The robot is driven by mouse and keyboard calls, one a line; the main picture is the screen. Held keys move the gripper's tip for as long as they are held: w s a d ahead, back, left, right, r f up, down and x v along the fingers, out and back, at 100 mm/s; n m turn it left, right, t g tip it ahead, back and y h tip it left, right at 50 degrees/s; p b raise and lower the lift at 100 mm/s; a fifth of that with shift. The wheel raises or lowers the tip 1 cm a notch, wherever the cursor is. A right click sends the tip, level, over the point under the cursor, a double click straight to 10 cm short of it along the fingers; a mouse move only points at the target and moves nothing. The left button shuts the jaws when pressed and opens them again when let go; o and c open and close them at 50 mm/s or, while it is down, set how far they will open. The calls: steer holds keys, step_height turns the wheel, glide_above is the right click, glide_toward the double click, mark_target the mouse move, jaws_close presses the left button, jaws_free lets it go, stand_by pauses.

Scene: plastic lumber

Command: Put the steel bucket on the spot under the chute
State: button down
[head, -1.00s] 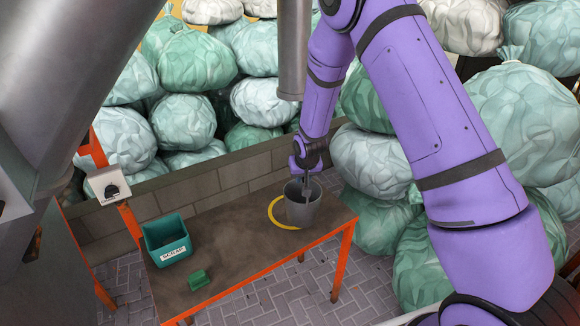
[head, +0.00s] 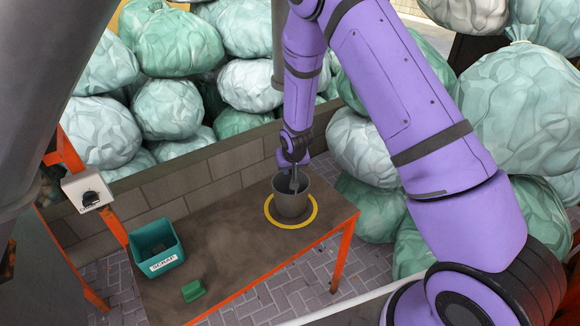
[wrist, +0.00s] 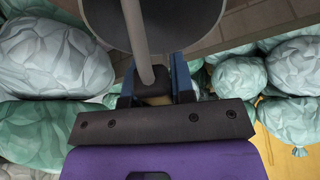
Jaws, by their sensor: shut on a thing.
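The steel bucket (head: 291,202) is grey and upright at the right end of the table. It appears inside the yellow ring (head: 313,216) that marks the spot, with the ring showing around its lower part. I cannot tell for sure whether its base touches the tabletop. My gripper (head: 294,166) is above the bucket, shut on its handle. In the wrist view the handle (wrist: 139,40) runs down from the bucket (wrist: 185,25) to between the fingers of my gripper (wrist: 154,84). A vertical grey pipe (head: 279,45), likely the chute, hangs behind the arm.
A teal scrap bin (head: 157,247) and a small green block (head: 193,291) are on the left of the table (head: 236,248). A control box (head: 88,192) stands at its left edge. A low block wall (head: 200,184) and piled bags (head: 168,108) lie behind.

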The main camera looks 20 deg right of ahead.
steer(key=shift+f, duration=0.15)
steer(key=c, duration=1)
jaws_free()
steer(key=shift+o, duration=0.2)
steer(key=v, duration=1.2)
steer(key=shift+r, duration=0.25)
steer(key=s+d+v, duration=0.1)
steer(key=d+v, duration=0.2)
steer(key=v, duration=1)
steer(key=s+d+f+v, duration=0.1)
steer(key=s+d+v, duration=0.15)
steer(key=v, duration=1.05)
steer(key=s+d+r, duration=0.1)
steer(key=s+r, duration=0.1)
steer(key=s, duration=0.4)
steer(key=s+r, duration=0.3)
steer(key=s, duration=0.4)
steer(key=s+d+r+n, duration=0.1)
steer(key=s+r, duration=0.2)
steer(key=s, duration=0.4)
steer(key=shift+d+r+t, duration=0.15)
steer(key=shift+d+t, duration=0.15)
